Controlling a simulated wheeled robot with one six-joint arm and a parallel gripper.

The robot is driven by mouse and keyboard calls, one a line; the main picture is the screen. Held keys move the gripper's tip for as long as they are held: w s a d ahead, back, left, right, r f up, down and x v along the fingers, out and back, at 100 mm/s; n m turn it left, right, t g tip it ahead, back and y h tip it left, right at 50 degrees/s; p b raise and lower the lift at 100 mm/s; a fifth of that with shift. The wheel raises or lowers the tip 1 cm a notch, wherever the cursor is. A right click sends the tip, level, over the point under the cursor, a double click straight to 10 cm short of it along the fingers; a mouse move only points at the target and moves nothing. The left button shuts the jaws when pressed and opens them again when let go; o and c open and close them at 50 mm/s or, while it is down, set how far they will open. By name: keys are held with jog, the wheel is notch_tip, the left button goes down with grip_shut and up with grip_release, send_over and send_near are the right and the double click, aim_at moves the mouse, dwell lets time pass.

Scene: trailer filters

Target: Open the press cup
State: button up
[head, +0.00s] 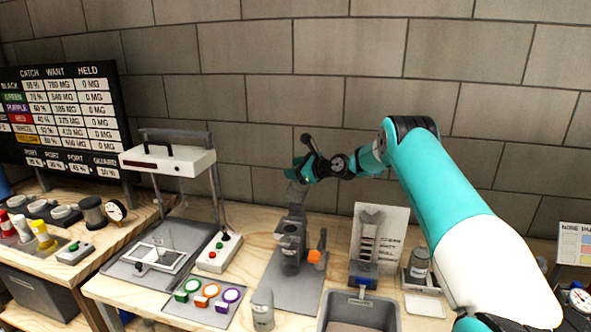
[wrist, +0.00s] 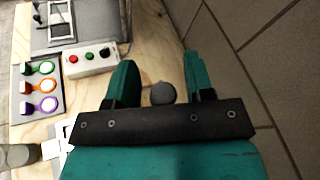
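The press (head: 291,236) is a grey column on a grey base plate in the middle of the bench, with a dark cup-like holder partway up. An orange knob (head: 315,257) stands at its right side. I cannot tell whether the cup is open. My gripper (head: 298,172) is just above the top of the column in the head view. In the wrist view my gripper (wrist: 160,62) has its two teal fingers spread apart. A grey round top (wrist: 162,93) shows between them, with gaps on both sides. Whether anything touches it is unclear.
A white-topped frame (head: 168,160) and a button box (head: 219,253) stand to the left. Green, orange and purple rings (head: 208,294) lie in front of them. A grey bin (head: 358,312) is at the front. A brick wall (head: 245,110) stands close behind.

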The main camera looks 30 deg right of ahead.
jog(key=shift+s, duration=0.1)
jog(key=b+v, duration=0.5)
jog(key=v, duration=1.2)
jog(key=shift+s, duration=0.15)
